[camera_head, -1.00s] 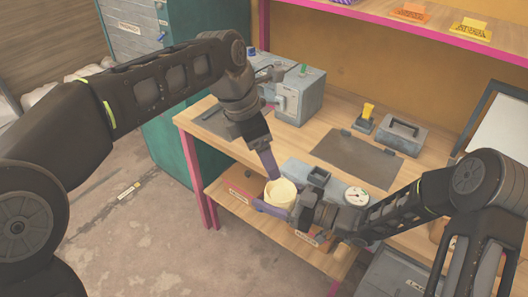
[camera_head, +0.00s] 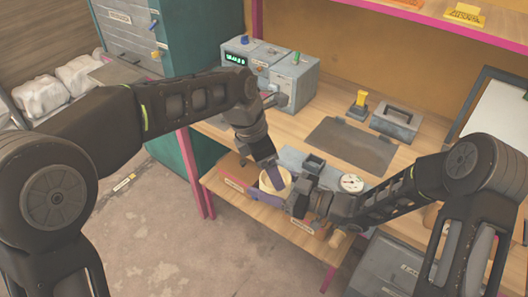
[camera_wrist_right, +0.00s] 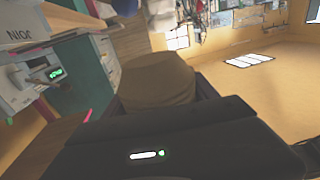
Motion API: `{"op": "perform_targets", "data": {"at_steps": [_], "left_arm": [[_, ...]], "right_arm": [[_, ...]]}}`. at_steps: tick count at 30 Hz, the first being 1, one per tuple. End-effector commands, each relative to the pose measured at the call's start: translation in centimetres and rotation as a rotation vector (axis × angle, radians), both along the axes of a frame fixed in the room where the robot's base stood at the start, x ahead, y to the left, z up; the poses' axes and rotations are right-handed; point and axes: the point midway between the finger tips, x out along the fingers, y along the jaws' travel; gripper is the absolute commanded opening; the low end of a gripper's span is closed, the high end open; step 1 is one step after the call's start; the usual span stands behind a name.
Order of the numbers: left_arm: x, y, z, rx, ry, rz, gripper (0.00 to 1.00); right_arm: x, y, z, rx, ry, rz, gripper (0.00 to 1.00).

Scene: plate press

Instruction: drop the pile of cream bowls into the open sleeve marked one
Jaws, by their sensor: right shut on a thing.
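The cream bowls (camera_head: 284,188) show in the head view as one pale round shape over the lower shelf, partly covered by purple fingers. My right gripper (camera_head: 272,198) is shut on them from the right and below. A tan, shaded shape, which looks like the bowls, fills the middle of the right wrist view (camera_wrist_right: 155,82). My left gripper (camera_head: 273,176) comes down from above, with a purple finger against or just in front of the bowls; its opening and any contact are unclear. I cannot make out a sleeve marked one.

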Motion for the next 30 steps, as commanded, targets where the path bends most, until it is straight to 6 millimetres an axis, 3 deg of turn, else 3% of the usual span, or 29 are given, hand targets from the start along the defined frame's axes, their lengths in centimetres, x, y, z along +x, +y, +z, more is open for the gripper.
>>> {"op": "perform_targets", "data": {"at_steps": [6, 17, 30], "left_arm": [[0.3, -0.6, -2.3, 0.000, 0.000, 0.001, 0.78], [0.3, -0.8, -2.6, -0.001, -0.001, 0.001, 0.77], [0.3, -0.8, -2.6, -0.001, -0.001, 0.001, 0.41]], "right_arm": [[0.0, 0.0, 0.0, 0.001, 0.000, 0.000, 0.21], [0.0, 0.0, 0.0, 0.001, 0.000, 0.000, 0.21], [0.0, 0.0, 0.0, 0.001, 0.000, 0.000, 0.21]]}}
